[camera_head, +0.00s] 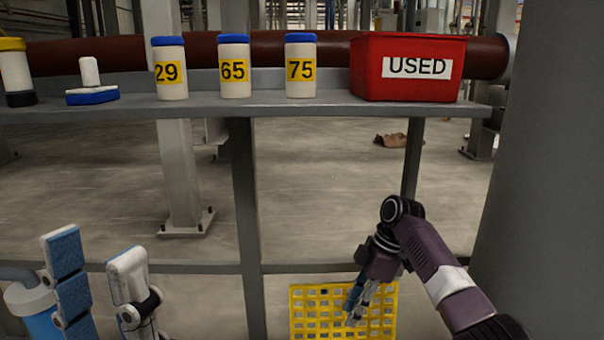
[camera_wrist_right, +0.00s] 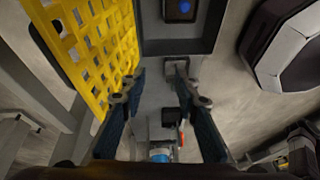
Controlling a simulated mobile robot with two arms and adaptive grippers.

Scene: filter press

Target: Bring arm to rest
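My right arm comes in from the right in the head view, bent down at the elbow. Its gripper (camera_head: 358,303) hangs low, in front of a yellow grid (camera_head: 310,312). In the right wrist view the two dark fingers of this gripper (camera_wrist_right: 158,86) stand apart with nothing held between them. My left gripper (camera_head: 98,278) is at the lower left of the head view. Its two fingers, with blue pads on the nearer-left one, point up and stand apart, and I see nothing between them.
A grey shelf (camera_head: 300,107) carries bottles labelled 29 (camera_head: 169,70), 65 (camera_head: 234,68) and 75 (camera_head: 300,67), and a red USED bin (camera_head: 408,68). A blue-and-white tool (camera_head: 91,88) lies left. A large grey column (camera_head: 548,170) stands right. The yellow grid (camera_wrist_right: 85,45) is close beside my right gripper.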

